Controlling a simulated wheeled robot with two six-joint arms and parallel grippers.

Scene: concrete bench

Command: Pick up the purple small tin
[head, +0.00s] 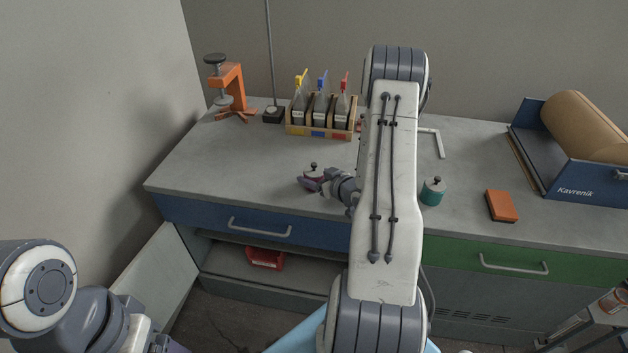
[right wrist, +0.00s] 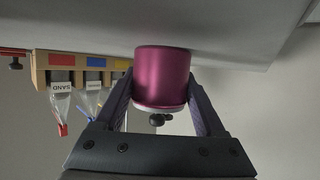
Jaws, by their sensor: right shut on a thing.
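The purple small tin (right wrist: 162,75) is a short metallic cylinder with a pale rim and a dark knob. In the head view it shows small (head: 314,176) near the bench's front edge, partly hidden by my right gripper (head: 312,183). My right gripper is shut on it, with one finger on each side in the right wrist view (right wrist: 160,100). I cannot tell whether the tin touches the bench. My left arm shows at the lower left of the head view; only a sliver of its gripper end shows at the bottom edge.
A teal tin (head: 433,192) and an orange block (head: 501,206) stand to the right. Behind are a wooden rack (head: 320,133) of labelled bags and an orange clamp (head: 232,88). A blue holder (head: 588,184) with a brown roll stands far right. The bench's left part is clear.

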